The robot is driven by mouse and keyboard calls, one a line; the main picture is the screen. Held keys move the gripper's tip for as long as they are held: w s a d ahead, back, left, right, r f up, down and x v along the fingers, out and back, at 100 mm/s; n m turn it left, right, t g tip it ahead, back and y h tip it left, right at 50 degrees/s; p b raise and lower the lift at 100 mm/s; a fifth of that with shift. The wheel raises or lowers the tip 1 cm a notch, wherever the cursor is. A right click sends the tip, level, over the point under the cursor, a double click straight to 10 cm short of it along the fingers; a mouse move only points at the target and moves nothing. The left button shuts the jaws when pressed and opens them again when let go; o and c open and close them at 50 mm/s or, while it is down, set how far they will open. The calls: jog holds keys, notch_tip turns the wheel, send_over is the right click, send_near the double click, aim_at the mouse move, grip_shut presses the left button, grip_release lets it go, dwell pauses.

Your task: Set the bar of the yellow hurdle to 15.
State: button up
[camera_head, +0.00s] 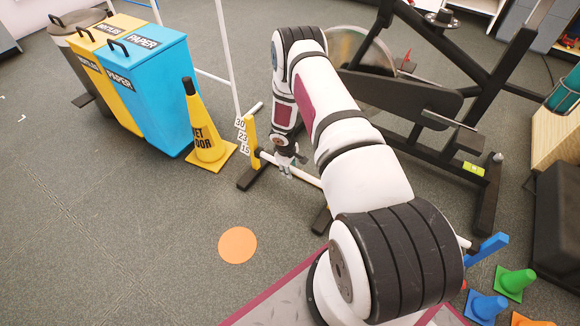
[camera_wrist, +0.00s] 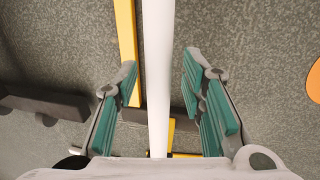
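The yellow hurdle's upright (camera_head: 250,132) stands right of the wet-floor sign, with number labels 30, 23 and 15 (camera_head: 243,137) from top to bottom. Its white bar (camera_head: 302,175) meets the upright close to the lowest label; I cannot tell exactly which support holds it. My gripper (camera_head: 287,168) is at the bar, near the upright. In the wrist view my gripper (camera_wrist: 159,68) is open, and the white bar (camera_wrist: 158,40) runs between its fingers with a gap on each side. The yellow upright (camera_wrist: 126,45) shows left of the bar. My arm hides the bar's far part.
Black exercise equipment (camera_head: 425,105) stands close behind and right. A blue upright (camera_head: 487,247) and cones (camera_head: 514,283) are at lower right. Floor around the orange disc (camera_head: 237,245) is free.

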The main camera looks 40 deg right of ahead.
jog(key=shift+r, duration=0.1)
notch_tip(320, 180, up, 12)
jog(key=a, duration=0.2)
jog(key=shift+s+f, duration=0.2)
jog(key=shift+s, duration=0.2)
jog(key=shift+r, duration=0.1)
dwell(0.4)
